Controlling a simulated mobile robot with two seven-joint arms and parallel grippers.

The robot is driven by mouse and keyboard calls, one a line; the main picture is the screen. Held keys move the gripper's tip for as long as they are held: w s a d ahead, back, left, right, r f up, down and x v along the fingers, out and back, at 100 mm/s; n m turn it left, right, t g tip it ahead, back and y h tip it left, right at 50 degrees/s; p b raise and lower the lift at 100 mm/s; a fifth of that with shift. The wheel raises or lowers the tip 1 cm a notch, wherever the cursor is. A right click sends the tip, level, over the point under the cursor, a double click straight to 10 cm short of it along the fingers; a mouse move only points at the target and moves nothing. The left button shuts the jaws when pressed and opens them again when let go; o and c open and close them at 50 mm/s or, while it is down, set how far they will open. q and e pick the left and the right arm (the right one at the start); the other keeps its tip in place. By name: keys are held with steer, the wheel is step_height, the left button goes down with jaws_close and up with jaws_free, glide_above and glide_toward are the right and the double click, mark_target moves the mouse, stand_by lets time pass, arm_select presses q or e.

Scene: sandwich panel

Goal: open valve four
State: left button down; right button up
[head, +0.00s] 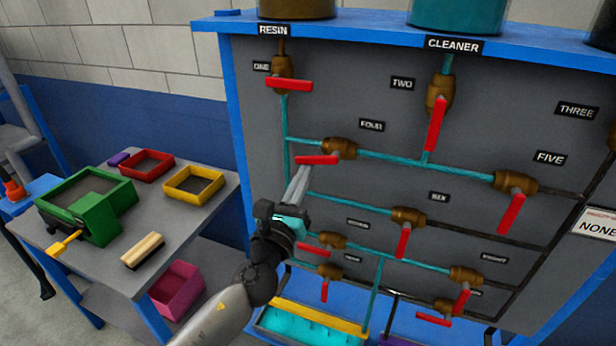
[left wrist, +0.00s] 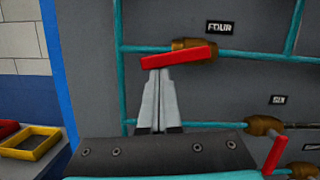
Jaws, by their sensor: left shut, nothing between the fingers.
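Valve four is a brass valve (head: 340,148) under the label FOUR (head: 372,125), on a teal pipe that runs across the grey panel. Its red handle (head: 318,160) points left from the body, roughly along the pipe. In the left wrist view the handle (left wrist: 178,57) tilts slightly up to the right in front of the brass body (left wrist: 195,43). My left gripper (head: 301,171) is shut and empty. Its fingertips (left wrist: 160,72) are just below the left half of the handle; I cannot tell whether they touch it. My right gripper is in neither view.
Valve one's red handle (head: 289,84) is above, and valve six's red handle (head: 403,240) is below right. More red handles (head: 313,250) sit close below my left gripper. A side table with a green box (head: 95,205) and small trays stands at the left.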

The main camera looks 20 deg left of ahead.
arm_select(q)
steer(key=shift+a+r+m+h+p, duration=0.2)
steer(key=shift+r+m+h+p, duration=0.2)
steer(key=shift+m, duration=0.8)
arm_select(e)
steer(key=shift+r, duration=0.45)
